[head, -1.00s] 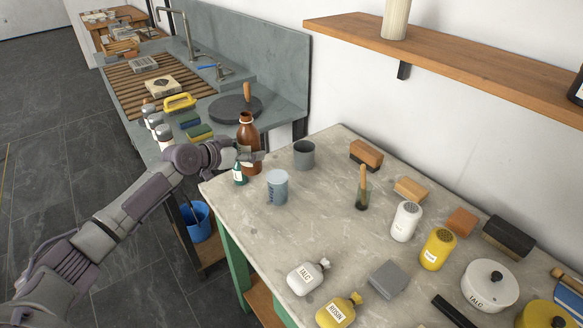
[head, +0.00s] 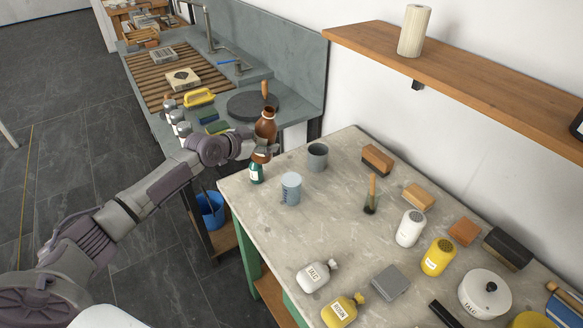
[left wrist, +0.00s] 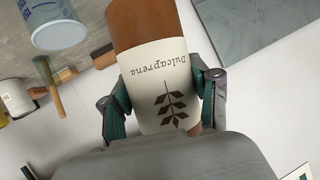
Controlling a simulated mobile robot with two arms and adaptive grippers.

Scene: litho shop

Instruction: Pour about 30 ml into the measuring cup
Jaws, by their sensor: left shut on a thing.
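My left gripper (head: 262,149) is shut on a brown bottle (head: 265,127). In the left wrist view its fingers clasp both sides of the bottle (left wrist: 148,30), over a cream label with a leaf print. The bottle is close to upright and appears slightly raised at the table's far left corner; its base is partly hidden. The clear bluish measuring cup (head: 291,188) stands on the table, nearer me and right of the bottle. It shows at the upper left of the left wrist view (left wrist: 62,28). I cannot make out any liquid in it. My right gripper is out of view.
A grey cup (head: 317,158) stands behind the measuring cup. A brush in a small jar (head: 371,196) and several shakers and blocks fill the right. The table (head: 330,225) is bare before the measuring cup.

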